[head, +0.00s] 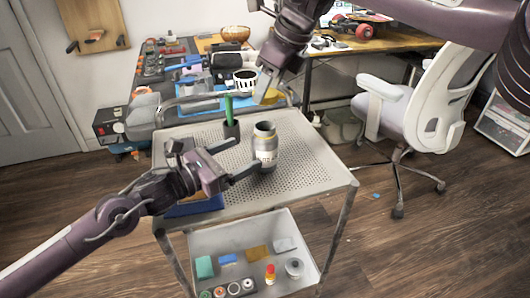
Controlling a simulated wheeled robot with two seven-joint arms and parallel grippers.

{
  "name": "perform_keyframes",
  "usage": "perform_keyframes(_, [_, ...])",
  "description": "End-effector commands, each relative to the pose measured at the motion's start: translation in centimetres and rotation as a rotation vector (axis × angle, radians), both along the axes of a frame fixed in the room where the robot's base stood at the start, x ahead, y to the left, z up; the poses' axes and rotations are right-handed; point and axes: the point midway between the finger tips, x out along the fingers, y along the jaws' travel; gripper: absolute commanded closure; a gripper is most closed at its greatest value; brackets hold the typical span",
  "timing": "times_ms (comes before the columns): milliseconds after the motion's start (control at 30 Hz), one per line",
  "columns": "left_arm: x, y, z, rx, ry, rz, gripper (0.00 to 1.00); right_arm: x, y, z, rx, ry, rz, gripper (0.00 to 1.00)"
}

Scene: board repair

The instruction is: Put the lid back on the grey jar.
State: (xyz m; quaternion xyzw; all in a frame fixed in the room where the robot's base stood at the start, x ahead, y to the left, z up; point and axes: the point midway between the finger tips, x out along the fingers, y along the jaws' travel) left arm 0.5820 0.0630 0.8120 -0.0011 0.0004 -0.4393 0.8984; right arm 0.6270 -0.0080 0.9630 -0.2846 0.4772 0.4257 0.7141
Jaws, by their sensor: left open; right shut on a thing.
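The grey jar (265,148) stands upright on the perforated cart top, with a pale label band and its narrower neck uncovered. My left gripper (236,160) is open beside the jar, its fingers pointing toward it from the left. I cannot tell whether one finger touches it. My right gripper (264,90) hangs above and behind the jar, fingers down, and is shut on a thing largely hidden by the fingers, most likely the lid. Its shape is not clear.
A green-handled tool (229,106) stands in a dark holder left of the jar. A white-and-black ribbed cup (245,82) shows beside the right gripper. The cart's right top (315,175) is free. A lower tray (215,244) holds several small items. An office chair (410,110) stands right.

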Motion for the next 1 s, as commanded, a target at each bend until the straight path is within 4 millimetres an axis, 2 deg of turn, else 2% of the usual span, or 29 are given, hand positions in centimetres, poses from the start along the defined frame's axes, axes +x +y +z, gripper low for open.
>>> perform_keyframes(200, [2.7,-3.6,0.2,-0.004,-0.002,-0.001,0.18,0.0,0.0,0.0,0.000,0.000,0.000,0.74])
perform_keyframes(433, [4.9,-6.4,0.1,-0.002,0.000,-0.001,0.18,0.0,0.0,0.0,0.000,0.000,0.000,0.74])
perform_keyframes(633, [5.8,-7.4,0.1,0.001,-0.001,0.000,0.18,0.0,0.0,0.0,0.000,0.000,0.000,0.74])
perform_keyframes(933, [5.9,-7.6,0.0,0.001,-0.001,0.000,0.18,0.0,0.0,0.0,0.000,0.000,0.000,0.74])
perform_keyframes(1000, [5.9,-7.6,0.0,0.001,-0.001,0.000,0.25,0.0,0.0,0.0,0.000,0.000,0.000,0.74])
